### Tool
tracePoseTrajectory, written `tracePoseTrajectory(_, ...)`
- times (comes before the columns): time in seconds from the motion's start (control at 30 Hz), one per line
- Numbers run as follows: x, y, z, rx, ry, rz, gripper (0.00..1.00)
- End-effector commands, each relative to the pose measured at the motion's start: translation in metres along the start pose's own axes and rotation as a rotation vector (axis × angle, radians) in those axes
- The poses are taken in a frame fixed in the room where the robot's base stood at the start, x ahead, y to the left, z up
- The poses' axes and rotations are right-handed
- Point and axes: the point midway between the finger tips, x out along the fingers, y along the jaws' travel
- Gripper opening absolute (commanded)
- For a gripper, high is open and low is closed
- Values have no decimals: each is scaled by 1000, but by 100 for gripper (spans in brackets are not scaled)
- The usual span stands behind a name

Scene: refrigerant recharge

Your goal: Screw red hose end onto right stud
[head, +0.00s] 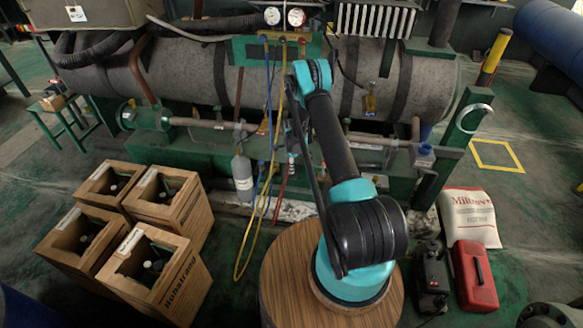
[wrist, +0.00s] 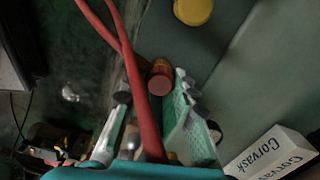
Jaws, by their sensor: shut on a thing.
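My gripper (wrist: 158,98) is shut in the wrist view, with the red hose (wrist: 146,95) running between its two fingers. A red-orange round end piece (wrist: 160,80) sits between the fingertips; I take it for the hose end, but its hold is partly covered. A red hose length (head: 282,190) hangs low beside the arm there. The gauge manifold (head: 283,38), with two round gauges, is at the top middle. Its studs are too small to tell apart, and I see no clear contact between hose end and stud.
Blue (head: 268,110) and yellow (head: 246,235) hoses hang below the manifold. A grey cylinder (head: 242,175) stands by the large tank (head: 190,75). Wooden crates (head: 160,275) are at left; a sack (head: 470,217) and red case (head: 474,275) at right. The wrist view shows a white box (wrist: 272,152).

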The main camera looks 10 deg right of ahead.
Motion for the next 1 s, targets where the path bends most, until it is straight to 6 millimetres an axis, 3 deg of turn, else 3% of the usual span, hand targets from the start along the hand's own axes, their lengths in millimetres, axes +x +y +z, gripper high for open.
tracePoseTrajectory(0.4,2,0,0,293,0,1,0)
tracePoseTrajectory(0.43,2,0,0,288,0,1,30)
tracePoseTrajectory(0.6,1,0,0,285,0,0,50)
tracePoseTrajectory(1.0,-6,0,0,284,0,0,50)
